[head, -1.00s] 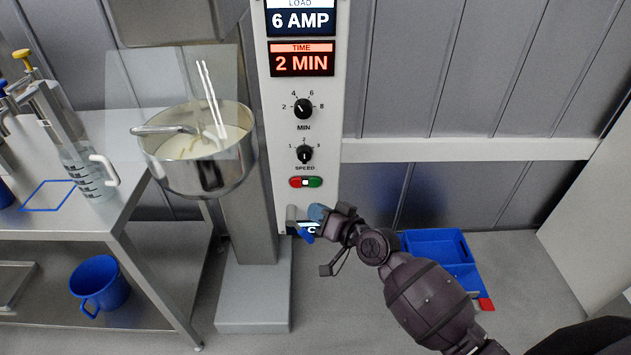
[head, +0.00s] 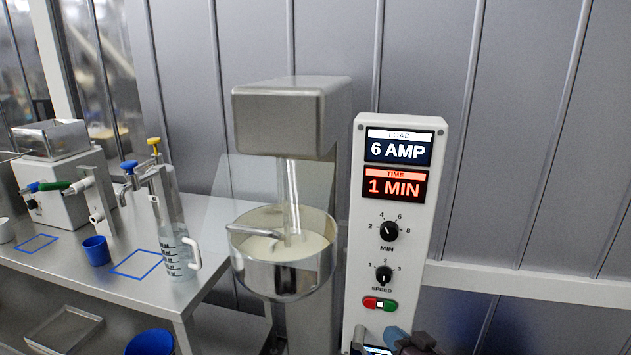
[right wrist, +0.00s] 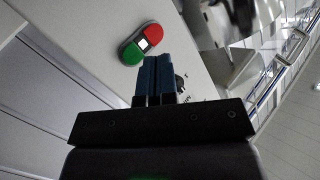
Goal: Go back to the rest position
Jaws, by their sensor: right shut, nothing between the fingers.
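My right gripper (head: 396,340) is at the bottom edge of the head view, just below the red and green buttons (head: 380,304) of the control panel (head: 404,240). In the right wrist view its blue fingers (right wrist: 155,80) are together with nothing between them. The buttons (right wrist: 141,44) show just beyond the fingertips there; I cannot tell the exact gap. The panel reads 6 AMP and 1 MIN. My left gripper is not in view.
The mixer's steel bowl (head: 283,262) with pale contents stands left of the panel. A steel table (head: 215,235) at left carries a measuring jug (head: 176,250), a blue cup (head: 96,250) and a machine (head: 62,180). A blue bucket (head: 150,342) is below.

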